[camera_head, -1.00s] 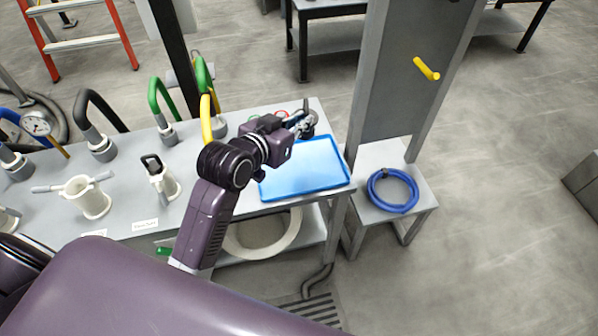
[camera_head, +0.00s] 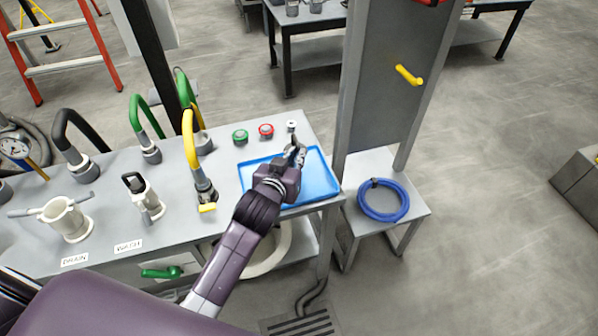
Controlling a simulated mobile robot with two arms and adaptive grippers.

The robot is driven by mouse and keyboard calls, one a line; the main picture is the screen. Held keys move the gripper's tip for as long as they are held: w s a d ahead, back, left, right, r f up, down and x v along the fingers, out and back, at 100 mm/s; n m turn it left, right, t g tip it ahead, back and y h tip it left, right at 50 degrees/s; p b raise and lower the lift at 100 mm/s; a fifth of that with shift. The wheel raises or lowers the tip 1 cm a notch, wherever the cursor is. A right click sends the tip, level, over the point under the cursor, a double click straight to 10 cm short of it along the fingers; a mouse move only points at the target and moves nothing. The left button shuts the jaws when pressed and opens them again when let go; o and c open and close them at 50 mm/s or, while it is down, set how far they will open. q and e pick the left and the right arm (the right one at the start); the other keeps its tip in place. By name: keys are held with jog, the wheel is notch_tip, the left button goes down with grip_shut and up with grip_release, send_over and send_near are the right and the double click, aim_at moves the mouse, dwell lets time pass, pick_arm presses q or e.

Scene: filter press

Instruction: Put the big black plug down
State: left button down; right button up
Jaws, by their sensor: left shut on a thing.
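My left gripper (camera_head: 297,154) reaches over the blue tray (camera_head: 322,183) near its far edge. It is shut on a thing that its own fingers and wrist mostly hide. I take this for the big black plug, but only a little dark shape shows at the fingertips, so I cannot tell its outline or tilt. Whether it touches the tray I cannot tell. A small pale fitting (camera_head: 291,125) shows just beyond the fingertips; I cannot tell if it is apart from the gripper. My right gripper is out of view.
A green button (camera_head: 240,136) and a red button (camera_head: 266,130) sit behind the tray. Yellow (camera_head: 189,140), green and black hoses stand left on the grey bench. A grey post rises right of the tray. A blue hose coil (camera_head: 383,201) lies on the low stand.

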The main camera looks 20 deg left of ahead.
pick_arm(q)
jog(key=shift+w+f, duration=0.1)
jog(key=shift+f, duration=2.9)
jog(key=shift+f, duration=0.1)
jog(key=c, duration=2)
grip_release()
jog(key=shift+c, duration=0.2)
jog(key=shift+r, duration=0.2)
jog(key=v, duration=1.2)
jog(key=shift+b, duration=0.35)
jog(key=shift+a, duration=0.1)
